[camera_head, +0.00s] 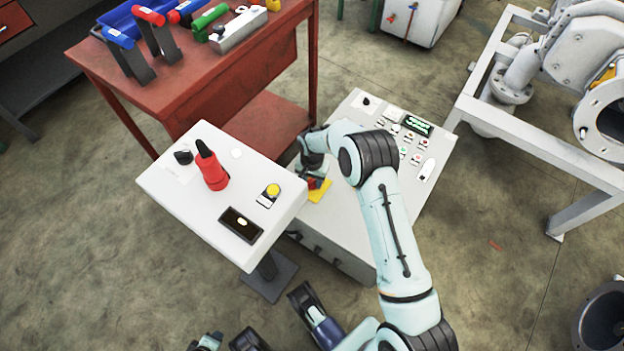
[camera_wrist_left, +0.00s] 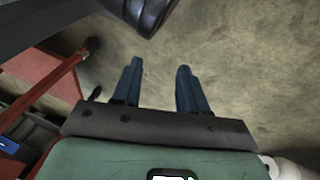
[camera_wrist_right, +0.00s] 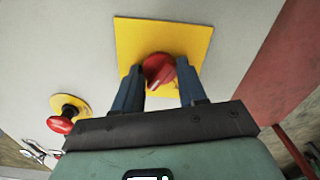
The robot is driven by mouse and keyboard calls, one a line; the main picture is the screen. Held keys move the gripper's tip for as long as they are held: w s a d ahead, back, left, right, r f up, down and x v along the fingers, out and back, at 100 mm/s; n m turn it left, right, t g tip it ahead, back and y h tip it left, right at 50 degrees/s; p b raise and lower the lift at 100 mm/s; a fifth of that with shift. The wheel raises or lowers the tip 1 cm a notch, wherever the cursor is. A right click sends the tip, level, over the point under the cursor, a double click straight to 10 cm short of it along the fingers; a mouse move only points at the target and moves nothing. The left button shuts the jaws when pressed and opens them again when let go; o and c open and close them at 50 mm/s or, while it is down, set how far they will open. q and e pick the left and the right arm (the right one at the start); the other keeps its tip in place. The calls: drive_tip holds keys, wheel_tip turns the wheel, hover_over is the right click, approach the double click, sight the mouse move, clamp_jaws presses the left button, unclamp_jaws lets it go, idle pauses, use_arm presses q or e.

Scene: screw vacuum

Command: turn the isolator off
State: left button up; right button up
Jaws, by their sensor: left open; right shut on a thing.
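The isolator is a red rotary knob (camera_wrist_right: 160,70) on a square yellow plate (camera_wrist_right: 188,42), seen close in the right wrist view. In the head view its yellow plate (camera_head: 320,191) shows at the left edge of the grey control panel, with the red knob (camera_head: 311,183) partly covered by my gripper. My right gripper (camera_wrist_right: 160,85) is shut on the knob, one finger on each side of it. My left gripper (camera_wrist_left: 158,80) is open and empty over the bare floor, away from the panel.
A red emergency button (camera_wrist_right: 60,124) on a yellow disc sits beside the isolator. A white pedestal (camera_head: 215,215) with a red-and-black tool stands left of the panel (camera_head: 350,225). A red tool table (camera_head: 235,75) stands behind. A metal frame (camera_head: 530,140) is at right.

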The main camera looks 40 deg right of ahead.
drive_tip(key=n, duration=0.3)
drive_tip(key=shift+n, duration=0.4)
drive_tip(key=n, duration=0.3)
drive_tip(key=shift+n+b, duration=0.3)
drive_tip(key=n, duration=0.3)
drive_tip(key=shift+n, duration=0.3)
use_arm(q)
drive_tip(key=shift+s+a+f+g, duration=0.15)
drive_tip(key=shift+s+f+g, duration=0.25)
drive_tip(key=shift+s+f, duration=0.6)
use_arm(e)
drive_tip(key=shift+n, duration=1.8)
drive_tip(key=o, duration=1.1)
drive_tip(key=shift+c, duration=0.2)
